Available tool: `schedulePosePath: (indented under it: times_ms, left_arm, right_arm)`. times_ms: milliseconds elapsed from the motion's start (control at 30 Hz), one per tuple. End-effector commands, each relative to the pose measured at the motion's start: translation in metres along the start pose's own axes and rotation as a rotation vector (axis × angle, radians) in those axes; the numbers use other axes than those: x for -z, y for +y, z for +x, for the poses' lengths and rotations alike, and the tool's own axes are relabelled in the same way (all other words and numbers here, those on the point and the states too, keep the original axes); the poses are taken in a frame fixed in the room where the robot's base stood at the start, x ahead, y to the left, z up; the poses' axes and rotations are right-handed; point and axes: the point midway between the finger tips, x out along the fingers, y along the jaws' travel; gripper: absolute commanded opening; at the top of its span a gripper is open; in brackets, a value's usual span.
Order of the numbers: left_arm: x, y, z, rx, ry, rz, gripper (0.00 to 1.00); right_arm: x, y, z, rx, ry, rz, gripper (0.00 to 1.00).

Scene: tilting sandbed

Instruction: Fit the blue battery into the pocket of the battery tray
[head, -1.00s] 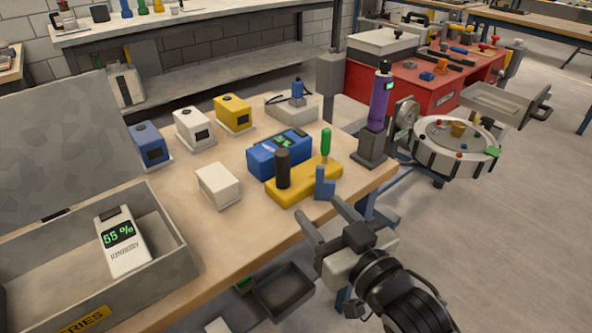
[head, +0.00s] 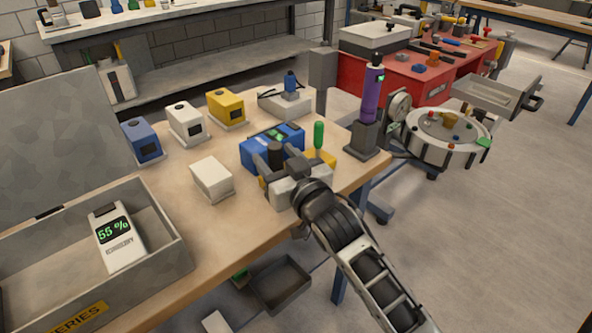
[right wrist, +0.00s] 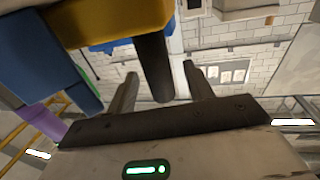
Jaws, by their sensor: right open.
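A blue block with a green display, apparently the blue battery (head: 257,150), lies on the table behind a yellow block (head: 325,161). A black cylinder (head: 275,152) stands up from the yellow block; a green handle (head: 319,134) stands at its right. My right gripper (head: 278,164) is open at the cylinder, hiding most of the yellow block. In the right wrist view the cylinder (right wrist: 155,70) shows between the open fingers (right wrist: 160,78), with no clear grip. The grey box with a partly hidden "BATTERIES" label (head: 163,283) holds a white battery reading 55% (head: 119,243). My left gripper is out of view.
A white box (head: 212,178) stands left of my gripper. Blue, white and yellow cubes (head: 184,121) line the table's back. A purple device on a dark stand (head: 371,100) is close on the right.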

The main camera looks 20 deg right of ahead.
Motion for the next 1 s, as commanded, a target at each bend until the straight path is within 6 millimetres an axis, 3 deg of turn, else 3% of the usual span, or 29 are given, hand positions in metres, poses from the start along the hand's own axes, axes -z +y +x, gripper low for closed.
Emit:
schedulePosePath:
  times_ms: [100,367,533,567,1000]
  left_arm:
    - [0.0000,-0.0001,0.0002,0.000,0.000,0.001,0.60]
    - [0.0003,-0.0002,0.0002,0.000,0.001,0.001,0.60]
    - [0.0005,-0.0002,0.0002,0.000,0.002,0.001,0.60]
    - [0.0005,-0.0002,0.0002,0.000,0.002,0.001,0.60]
    - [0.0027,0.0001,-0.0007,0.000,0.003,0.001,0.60]
  right_arm:
    - [0.0007,-0.0002,0.0106,0.000,0.001,0.001,0.52]
    - [0.0003,-0.0002,0.0118,0.001,0.001,0.001,0.49]
    - [0.0003,-0.0002,0.0116,0.001,0.001,0.000,0.02]
    - [0.0003,-0.0002,0.0116,0.001,0.001,0.000,0.00]
    - [0.0100,0.0000,0.0118,0.001,0.007,-0.002,0.00]
